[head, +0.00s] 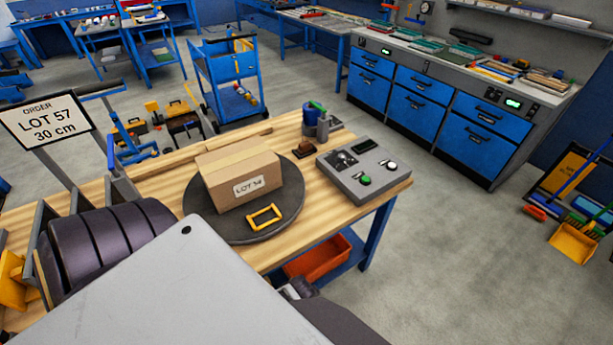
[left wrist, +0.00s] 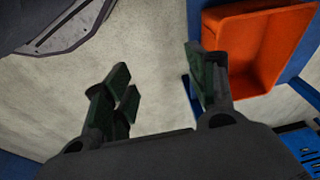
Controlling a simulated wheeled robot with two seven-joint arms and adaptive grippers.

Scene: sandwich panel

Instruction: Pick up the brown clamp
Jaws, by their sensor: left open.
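A small dark brown object (head: 303,149), which looks like the brown clamp, sits on the wooden table between the turntable and the grey control box. It is too small to make out its jaws. It does not show in the left wrist view. My left gripper (left wrist: 158,68) is open and empty in the left wrist view, with bare floor between its fingers. An orange bin (left wrist: 255,45) is to the right of its fingers there. My right gripper is not in view.
The round dark turntable (head: 197,225) bears a cardboard box (head: 238,175) and a yellow frame (head: 264,217). The control box (head: 358,168) stands at the table's right end. A holder with tools (head: 316,122) stands behind the brown object. The orange bin (head: 318,258) is below the tabletop.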

